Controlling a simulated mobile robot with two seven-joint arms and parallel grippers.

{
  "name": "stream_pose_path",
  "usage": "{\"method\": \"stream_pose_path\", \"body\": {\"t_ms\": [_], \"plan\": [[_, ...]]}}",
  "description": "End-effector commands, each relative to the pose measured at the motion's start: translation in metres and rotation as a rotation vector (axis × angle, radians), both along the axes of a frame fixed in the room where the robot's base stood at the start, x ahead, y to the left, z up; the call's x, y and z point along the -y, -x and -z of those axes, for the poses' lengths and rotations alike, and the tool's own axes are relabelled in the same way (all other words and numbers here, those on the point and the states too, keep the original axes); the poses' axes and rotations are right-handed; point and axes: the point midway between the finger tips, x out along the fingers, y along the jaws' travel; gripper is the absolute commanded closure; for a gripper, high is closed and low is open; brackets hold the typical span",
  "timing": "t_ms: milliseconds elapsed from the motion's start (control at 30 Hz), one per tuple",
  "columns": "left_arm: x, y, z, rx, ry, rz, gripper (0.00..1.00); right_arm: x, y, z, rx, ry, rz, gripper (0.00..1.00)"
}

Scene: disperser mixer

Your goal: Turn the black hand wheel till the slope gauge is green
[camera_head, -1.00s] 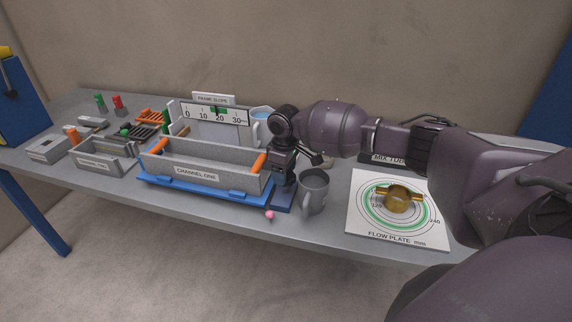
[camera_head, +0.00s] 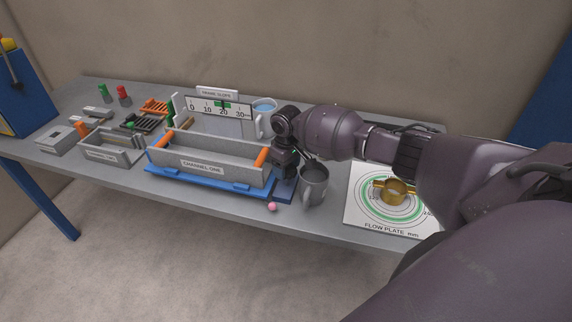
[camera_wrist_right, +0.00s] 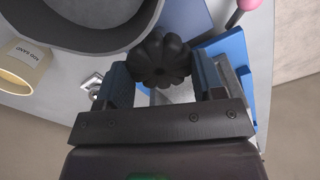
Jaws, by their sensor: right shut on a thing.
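The black hand wheel (camera_wrist_right: 160,60) is a small lobed knob in the right wrist view. My right gripper (camera_wrist_right: 162,78) has one finger on each side of the wheel and is shut on it. In the head view my right gripper (camera_head: 285,168) points down at the right end of the blue base (camera_head: 210,180) under the channel; it hides the wheel there. The slope gauge (camera_head: 218,107) is a white scale marked 0 to 30 with a green band near 20. A small dark pointer seems to be at the green band, but it is too small to read surely. My left gripper is out of view.
The flow plate (camera_head: 360,215) with a brass ring (camera_head: 393,191) lies farther right. A pink ball (camera_head: 272,207) is near the table's front edge. The channel trough (camera_head: 200,168) is to the left.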

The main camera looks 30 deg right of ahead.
Motion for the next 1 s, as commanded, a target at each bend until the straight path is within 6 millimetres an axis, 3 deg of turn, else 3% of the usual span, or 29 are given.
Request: {"method": "stream_pose_path", "body": {"t_ms": [100,133,267,667,1000], "plan": [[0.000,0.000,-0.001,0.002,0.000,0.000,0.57,0.002,0.006,0.007,-0.016,0.006,0.001,0.61],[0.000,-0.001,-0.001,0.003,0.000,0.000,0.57,0.002,0.006,0.007,-0.017,0.006,0.001,0.33],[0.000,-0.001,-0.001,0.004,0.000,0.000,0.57,0.001,0.005,0.005,-0.013,0.004,0.000,0.13],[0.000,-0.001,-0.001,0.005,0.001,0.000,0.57,0.000,0.002,-0.005,-0.006,0.001,-0.002,0.12],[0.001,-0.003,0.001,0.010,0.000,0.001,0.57,0.000,0.002,-0.061,-0.006,0.002,-0.002,0.12]]}}
